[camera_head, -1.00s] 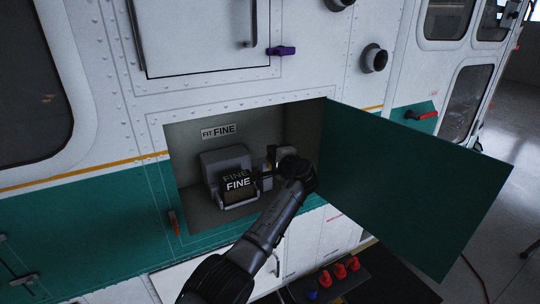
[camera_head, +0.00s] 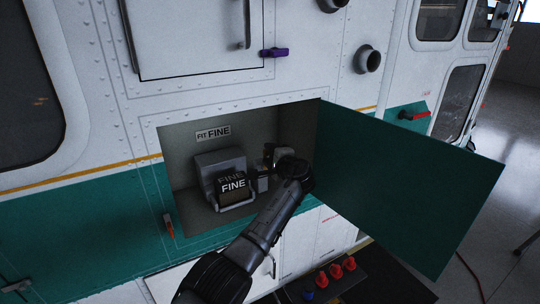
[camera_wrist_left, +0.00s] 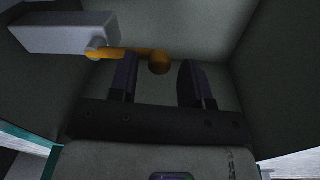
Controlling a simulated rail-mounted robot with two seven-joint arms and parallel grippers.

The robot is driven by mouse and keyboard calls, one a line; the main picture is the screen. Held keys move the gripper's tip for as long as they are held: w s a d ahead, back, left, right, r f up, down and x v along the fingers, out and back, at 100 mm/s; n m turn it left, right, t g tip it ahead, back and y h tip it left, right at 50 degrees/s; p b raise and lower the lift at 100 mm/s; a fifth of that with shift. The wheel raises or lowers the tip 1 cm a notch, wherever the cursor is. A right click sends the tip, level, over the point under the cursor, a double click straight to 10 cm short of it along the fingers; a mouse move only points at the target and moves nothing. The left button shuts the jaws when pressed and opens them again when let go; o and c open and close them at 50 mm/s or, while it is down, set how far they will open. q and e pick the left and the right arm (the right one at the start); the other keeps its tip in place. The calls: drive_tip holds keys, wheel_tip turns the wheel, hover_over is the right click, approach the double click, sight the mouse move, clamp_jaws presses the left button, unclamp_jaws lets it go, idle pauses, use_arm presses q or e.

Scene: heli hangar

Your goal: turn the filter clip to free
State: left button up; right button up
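The open bay holds a grey filter housing (camera_head: 217,166) with a black block marked FINE (camera_head: 233,184) at its front. In the left wrist view a grey box (camera_wrist_left: 65,32) carries an orange lever with a round knob (camera_wrist_left: 159,63), which looks like the filter clip. In the head view the clip is largely hidden by my wrist. My left gripper (camera_head: 270,156) is inside the bay, right of the housing. In the wrist view its two dark fingers (camera_wrist_left: 160,82) are apart, with the knob showing between their tips. Contact cannot be told. My right gripper is not in view.
A label FIT FINE (camera_head: 213,134) is on the bay's back wall. The green door (camera_head: 405,190) stands open close to the right of my wrist. Red knobs (camera_head: 336,271) sit below on a dark tray.

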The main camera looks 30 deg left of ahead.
use_arm(q)
drive_tip(key=shift+o, duration=0.2)
drive_tip(key=b+v, duration=0.4)
drive_tip(key=v, duration=0.9)
drive_tip(key=shift+s+d, duration=0.2)
drive_tip(key=shift+d, duration=0.15)
